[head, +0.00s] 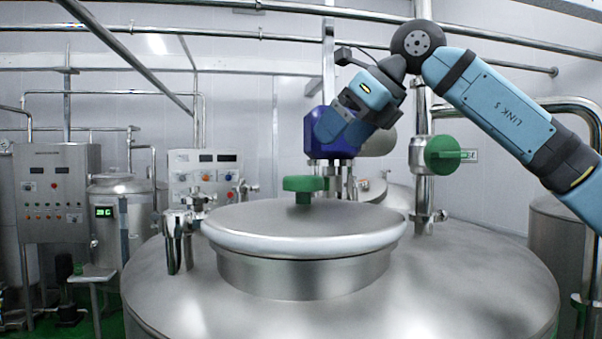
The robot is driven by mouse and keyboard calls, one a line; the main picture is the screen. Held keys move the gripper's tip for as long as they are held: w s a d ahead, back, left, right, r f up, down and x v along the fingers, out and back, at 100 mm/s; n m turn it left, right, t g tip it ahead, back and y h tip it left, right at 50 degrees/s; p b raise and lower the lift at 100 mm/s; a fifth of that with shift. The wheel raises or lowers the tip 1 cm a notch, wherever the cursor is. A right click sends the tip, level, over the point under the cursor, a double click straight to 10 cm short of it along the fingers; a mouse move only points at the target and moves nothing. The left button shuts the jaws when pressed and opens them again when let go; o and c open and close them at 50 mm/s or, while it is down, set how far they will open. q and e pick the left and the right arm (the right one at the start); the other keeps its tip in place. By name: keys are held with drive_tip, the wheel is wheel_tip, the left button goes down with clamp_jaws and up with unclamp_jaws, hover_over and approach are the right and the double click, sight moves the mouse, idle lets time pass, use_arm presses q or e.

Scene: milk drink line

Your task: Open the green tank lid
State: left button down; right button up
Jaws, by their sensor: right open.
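The round steel tank lid (262,233) sits flat and closed on the raised neck (300,275) of the large tank (430,285) in the head view. A green handle (304,184) stands up on the lid's top. My right gripper (330,130) comes in from the upper right and is above and a little to the right of the green handle, apart from it. It is open and empty; its fingers overlap a dark blue part behind and are hard to make out. My left gripper is not in view.
A steel post with a green round fitting (441,154) stands right of the lid, below my right arm. A steel fitting (177,240) rises left of the lid. Control panels (57,195) and pipes stand behind. The space just above the lid's left side is free.

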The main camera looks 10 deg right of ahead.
sight(304, 177)
drive_tip(key=p+x, duration=0.2)
drive_tip(key=x, duration=0.7)
drive_tip(key=shift+w+a+f, duration=0.2)
drive_tip(key=shift+w+a, duration=0.05)
drive_tip(key=shift+w, duration=0.05)
drive_tip(key=shift+w+a+f+p, duration=0.15)
drive_tip(key=shift+a+f+p, duration=0.05)
drive_tip(key=shift+f+p, duration=0.15)
drive_tip(key=c, duration=1.3)
drive_tip(key=shift+f, duration=0.1)
